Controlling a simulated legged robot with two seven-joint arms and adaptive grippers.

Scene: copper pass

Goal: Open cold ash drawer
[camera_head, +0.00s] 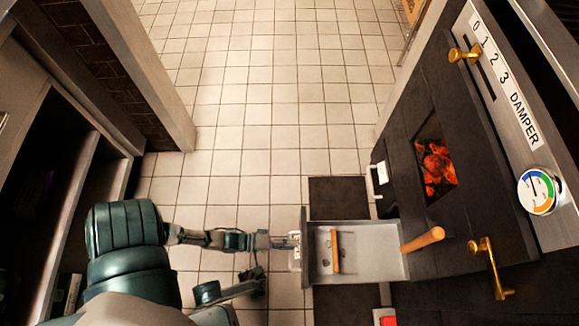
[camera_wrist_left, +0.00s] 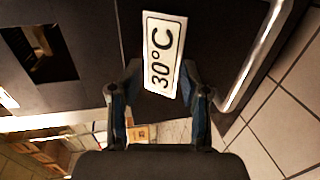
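The grey metal ash drawer (camera_head: 320,292) stands pulled out from the dark stove (camera_head: 400,150), with a small wooden-handled item (camera_head: 335,250) inside. My left gripper (camera_head: 292,243) is at the drawer's outer front, close by its pale handle; the exact contact is too small to make out. In the left wrist view my left gripper (camera_wrist_left: 161,75) has its fingers apart, with a white label (camera_wrist_left: 164,55) reading 30°C showing between and beyond them. No bar shows clearly between the fingertips. A dark end of another limb of mine (camera_head: 257,282) is below; its fingers cannot be made out.
A second pale handle with a label (camera_head: 383,172) is on the stove face beyond the drawer. Glowing embers (camera_head: 435,167) show in a window. A wooden handle (camera_head: 423,239) and brass handle (camera_head: 488,265) stick out at right. Tiled floor (camera_head: 270,90) is clear; shelves (camera_head: 70,190) stand left.

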